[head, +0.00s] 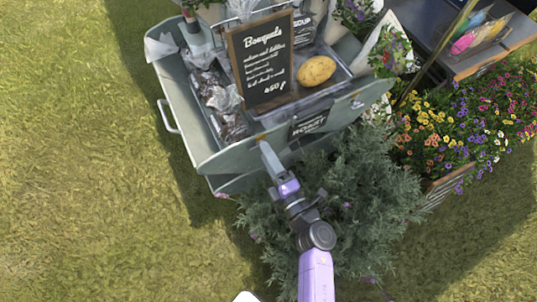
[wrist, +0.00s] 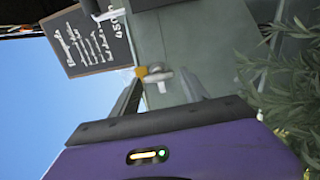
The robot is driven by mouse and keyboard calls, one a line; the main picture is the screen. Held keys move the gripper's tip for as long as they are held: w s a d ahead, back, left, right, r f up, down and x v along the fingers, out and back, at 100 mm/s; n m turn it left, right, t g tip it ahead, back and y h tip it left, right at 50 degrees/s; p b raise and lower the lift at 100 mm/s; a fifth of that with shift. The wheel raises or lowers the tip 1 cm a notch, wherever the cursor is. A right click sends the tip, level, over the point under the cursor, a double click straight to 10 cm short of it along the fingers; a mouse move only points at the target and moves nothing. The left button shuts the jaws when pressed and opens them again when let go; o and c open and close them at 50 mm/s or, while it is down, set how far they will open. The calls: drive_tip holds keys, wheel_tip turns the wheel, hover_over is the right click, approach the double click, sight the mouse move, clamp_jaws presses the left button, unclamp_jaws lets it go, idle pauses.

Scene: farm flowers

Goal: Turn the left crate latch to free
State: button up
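The grey-green crate (head: 215,160) stands at the top middle of the head view. A small pale fitting, perhaps a latch (head: 357,104), shows near the right end of its front. The left latch is not clear in the head view; my gripper (head: 268,156) covers that part of the front, close to or against the panel. In the wrist view a small silvery metal fitting (wrist: 158,75) shows on the grey-green surface (wrist: 205,40) just beyond my purple gripper housing (wrist: 180,153). I cannot tell whether it is the latch, or whether my fingers touch it.
A bushy green plant (head: 350,185) crowds the front, beside my arm. Flower boxes (head: 450,130) stand at right. Open grass (head: 90,180) lies at left.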

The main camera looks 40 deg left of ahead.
drive_tip(key=shift+o, duration=0.9)
drive_tip(key=p+v, duration=0.2)
drive_tip(key=v, duration=0.6)
drive_tip(key=shift+p, duration=0.3)
